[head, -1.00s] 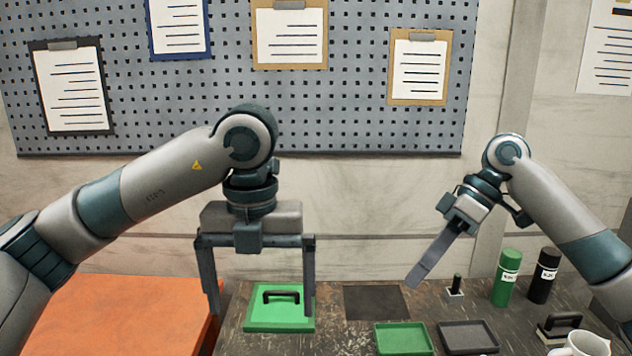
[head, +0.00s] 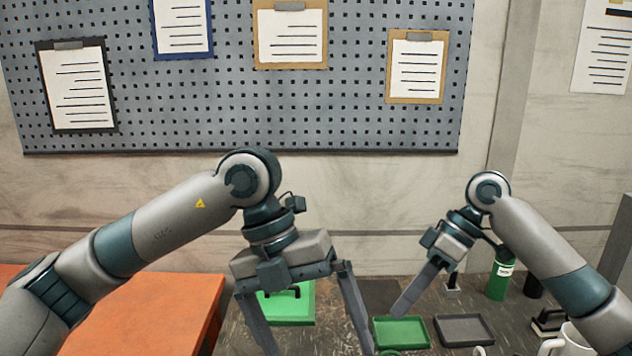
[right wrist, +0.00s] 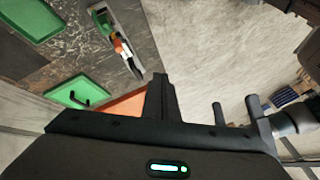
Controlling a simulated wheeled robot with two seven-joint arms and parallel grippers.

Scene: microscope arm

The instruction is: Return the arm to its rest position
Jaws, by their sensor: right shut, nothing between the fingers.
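My right gripper (head: 402,310) is shut and empty, its fingers together and pointing down-left above the bench, left of the green bottle. Its closed fingers also show in the right wrist view (right wrist: 160,92). My left gripper (head: 318,348) is open, its two fingers spread wide and empty, in front of the green pad (head: 306,312) with a black handle. That pad partly hides behind the left gripper in the head view and shows again in the right wrist view (right wrist: 90,90). I cannot make out a microscope or its arm in either view.
A green tray (head: 402,331) and a dark tray (head: 465,330) lie on the bench. A green bottle (head: 497,281), a dark bottle (head: 534,286) and a white mug (head: 568,341) stand at the right. An orange surface (head: 150,315) is at the left. A pegboard (head: 350,120) hangs behind.

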